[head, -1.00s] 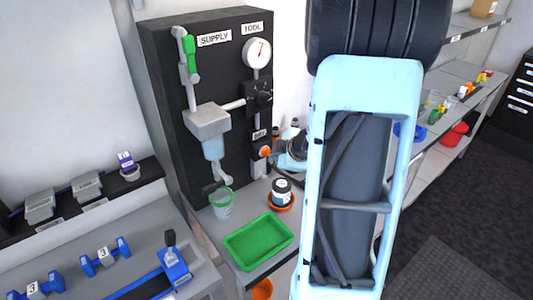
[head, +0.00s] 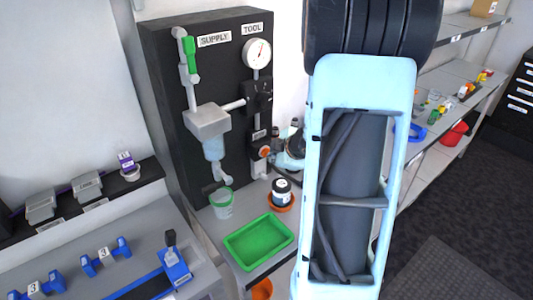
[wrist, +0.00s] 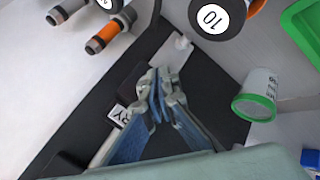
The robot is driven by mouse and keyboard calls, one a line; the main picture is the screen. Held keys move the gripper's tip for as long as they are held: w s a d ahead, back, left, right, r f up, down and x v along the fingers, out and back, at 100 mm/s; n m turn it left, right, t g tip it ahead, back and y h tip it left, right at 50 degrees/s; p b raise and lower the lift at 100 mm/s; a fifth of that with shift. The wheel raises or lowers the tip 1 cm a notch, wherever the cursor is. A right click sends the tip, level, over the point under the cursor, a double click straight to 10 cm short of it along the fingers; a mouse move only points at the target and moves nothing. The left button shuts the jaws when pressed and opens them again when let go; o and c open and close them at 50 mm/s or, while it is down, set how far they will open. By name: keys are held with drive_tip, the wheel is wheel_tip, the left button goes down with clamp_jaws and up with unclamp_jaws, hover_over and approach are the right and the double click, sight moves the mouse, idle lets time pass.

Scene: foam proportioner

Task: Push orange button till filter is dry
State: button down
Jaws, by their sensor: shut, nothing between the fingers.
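The orange button (head: 265,152) is on the dark panel (head: 160,90), low on its right side, below a small label. My gripper (wrist: 155,78) is shut and empty in the wrist view. Its fingertips are over the panel between a label ending in "RY" (wrist: 120,115) and a pale grey block (wrist: 179,50). The button does not show in the wrist view, where the fingers seem to cover it; I cannot tell if they touch it. The filter (head: 214,148) is a pale blue bowl under a grey housing. Whether it holds water is too small to tell.
A clear cup (head: 222,203) with a green rim stands below the filter; it also shows in the wrist view (wrist: 257,95). A black jar (head: 282,188) and a green tray (head: 258,241) are in front of the panel.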

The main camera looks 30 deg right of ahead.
drive_tip(key=shift+w+a, duration=0.1)
drive_tip(key=shift+w, duration=0.4)
idle(0.4)
drive_tip(key=shift+s, duration=0.9)
drive_tip(key=shift+s+d+p, duration=0.2)
drive_tip(key=shift+s+d, duration=0.05)
drive_tip(key=shift+s, duration=1)
drive_tip(key=shift+s+d+p, duration=0.15)
drive_tip(key=shift+s+d, duration=0.1)
drive_tip(key=shift+s, duration=1)
